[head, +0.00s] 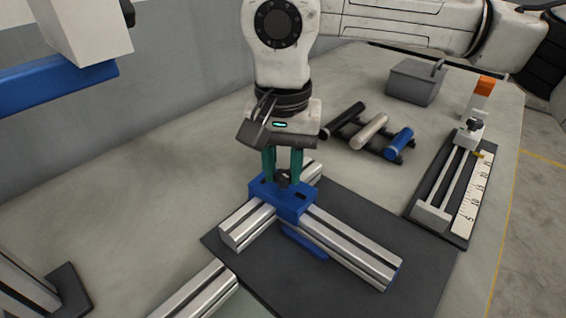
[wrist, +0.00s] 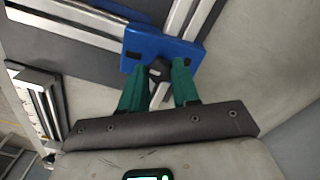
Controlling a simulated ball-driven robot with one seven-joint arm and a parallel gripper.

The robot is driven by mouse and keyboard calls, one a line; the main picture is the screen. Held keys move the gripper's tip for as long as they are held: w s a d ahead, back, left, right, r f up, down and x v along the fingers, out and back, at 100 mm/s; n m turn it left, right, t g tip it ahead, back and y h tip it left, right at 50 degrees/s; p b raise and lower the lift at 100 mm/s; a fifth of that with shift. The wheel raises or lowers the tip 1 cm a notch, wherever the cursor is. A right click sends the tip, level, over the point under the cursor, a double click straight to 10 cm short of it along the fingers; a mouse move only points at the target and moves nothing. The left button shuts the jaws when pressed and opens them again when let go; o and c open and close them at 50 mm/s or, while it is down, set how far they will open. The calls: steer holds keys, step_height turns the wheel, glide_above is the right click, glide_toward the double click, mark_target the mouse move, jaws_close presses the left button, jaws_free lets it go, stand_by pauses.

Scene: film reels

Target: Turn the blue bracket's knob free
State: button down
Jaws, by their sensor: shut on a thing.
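The blue bracket (head: 268,195) sits across the joint of the silver rails (head: 345,246) on the dark mat. Its black knob (head: 283,178) stands on top, between the green fingers of my gripper (head: 283,172). My gripper points down and is shut on the knob. In the wrist view, the knob (wrist: 158,70) shows between the two green fingertips (wrist: 160,75), with the blue bracket (wrist: 160,48) just beyond it. The fingers hide the knob's sides.
A dark rack with a black, a silver and a blue cylinder (head: 398,143) lies behind to the right. A grey box (head: 415,82) stands at the back. A ruler fixture (head: 450,190) lies near the table's right edge.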

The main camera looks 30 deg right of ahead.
mark_target(283, 174)
steer(key=shift+n, duration=0.3)
stand_by(0.4)
steer(key=c, duration=0.8)
jaws_free()
steer(key=shift+r, duration=0.1)
step_height(283, 174, up, 11)
steer(key=p, duration=0.1)
steer(key=shift+f, duration=0.2)
